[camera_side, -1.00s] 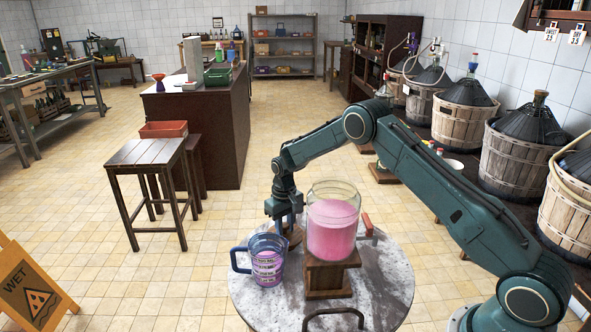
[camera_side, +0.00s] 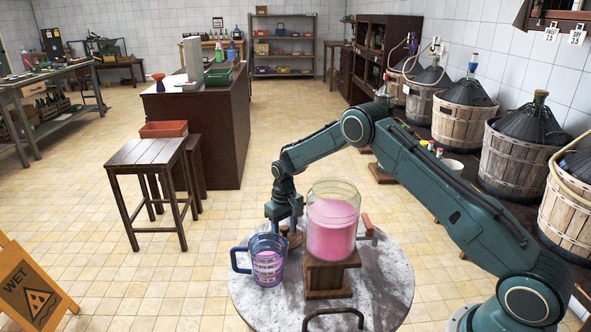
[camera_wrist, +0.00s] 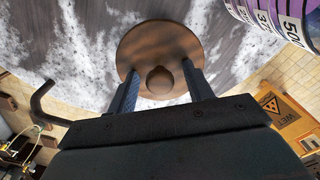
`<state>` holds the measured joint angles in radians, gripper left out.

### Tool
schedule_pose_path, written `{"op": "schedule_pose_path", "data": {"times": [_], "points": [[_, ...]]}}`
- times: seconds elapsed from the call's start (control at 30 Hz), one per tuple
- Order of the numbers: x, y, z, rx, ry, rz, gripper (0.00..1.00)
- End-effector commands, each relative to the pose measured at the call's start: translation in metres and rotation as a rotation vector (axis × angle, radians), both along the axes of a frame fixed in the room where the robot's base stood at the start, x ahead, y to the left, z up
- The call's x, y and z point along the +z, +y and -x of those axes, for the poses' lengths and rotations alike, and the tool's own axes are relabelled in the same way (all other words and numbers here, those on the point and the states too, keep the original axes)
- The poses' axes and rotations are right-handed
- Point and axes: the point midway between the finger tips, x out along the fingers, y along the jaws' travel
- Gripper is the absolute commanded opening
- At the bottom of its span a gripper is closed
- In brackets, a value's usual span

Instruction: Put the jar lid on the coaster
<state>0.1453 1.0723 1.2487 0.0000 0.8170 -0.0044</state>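A round brown wooden lid with a knob, which I take to be the jar lid (camera_wrist: 150,38), lies on the grey marbled round table. In the side view the lid (camera_side: 294,239) is partly hidden behind the measuring jug and beside the glass jar. My gripper (camera_wrist: 158,72) is open in the wrist view, with one finger on each side of the knob and gaps between. In the side view my gripper (camera_side: 284,226) points down over the lid, left of the jar. I cannot make out a coaster in either view.
A glass jar (camera_side: 332,222) of pink contents stands on a wooden block (camera_side: 328,280), close right of my gripper. A blue-handled measuring jug (camera_side: 266,262) stands in front of my gripper. A dark curved handle (camera_side: 333,314) is at the table's front. Bare table (camera_side: 385,285) shows at right.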

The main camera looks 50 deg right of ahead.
Motion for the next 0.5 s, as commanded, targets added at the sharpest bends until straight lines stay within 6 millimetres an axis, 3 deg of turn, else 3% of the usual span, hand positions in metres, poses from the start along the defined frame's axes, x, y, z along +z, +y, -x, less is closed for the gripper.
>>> {"op": "schedule_pose_path", "data": {"times": [0.5], "points": [[0.0078, 0.0, -0.0001, 0.0, 0.0, 0.0, 0.53]]}}
